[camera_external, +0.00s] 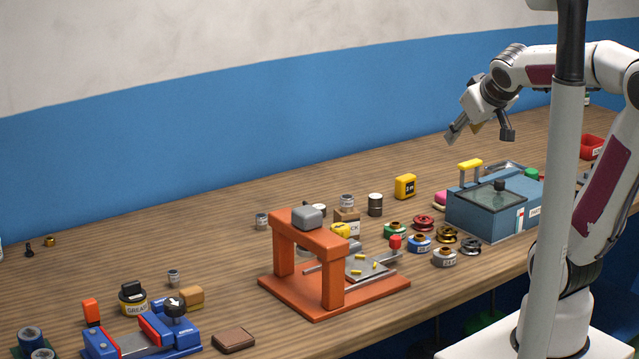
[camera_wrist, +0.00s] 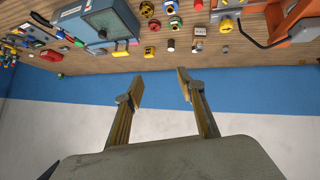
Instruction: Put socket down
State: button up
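My gripper (camera_external: 481,136) is raised well above the back of the bench, near the blue wall. In the wrist view my gripper (camera_wrist: 160,85) has its two fingers wide apart, with nothing visible between them. I cannot tell for certain which piece is the socket. Small grey metal cylinders that could be sockets stand on the bench: one at the back (camera_external: 261,220), one nearer the front left (camera_external: 173,276), and one on top of a brown block (camera_external: 346,201). All are well away from my gripper.
An orange press (camera_external: 334,283) stands mid-bench, with a blue box machine (camera_external: 484,222) to its right. Several coloured spools, a black can (camera_external: 375,204) and a yellow tape measure (camera_external: 405,186) lie between them. A blue vise (camera_external: 141,339) is at front left. The bench's back left is mostly clear.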

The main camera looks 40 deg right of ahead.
jog(key=s+a+f+g+y, duration=0.1)
jog(key=s+a+f, duration=0.2)
jog(key=s, duration=0.4)
jog(key=s+a+f+g+y, duration=0.2)
jog(key=s+a+f, duration=0.2)
jog(key=s+a, duration=0.1)
jog(key=shift+s+a+f+n+y, duration=0.3)
jog(key=shift+s+a+n, duration=0.1)
jog(key=shift+s, duration=0.5)
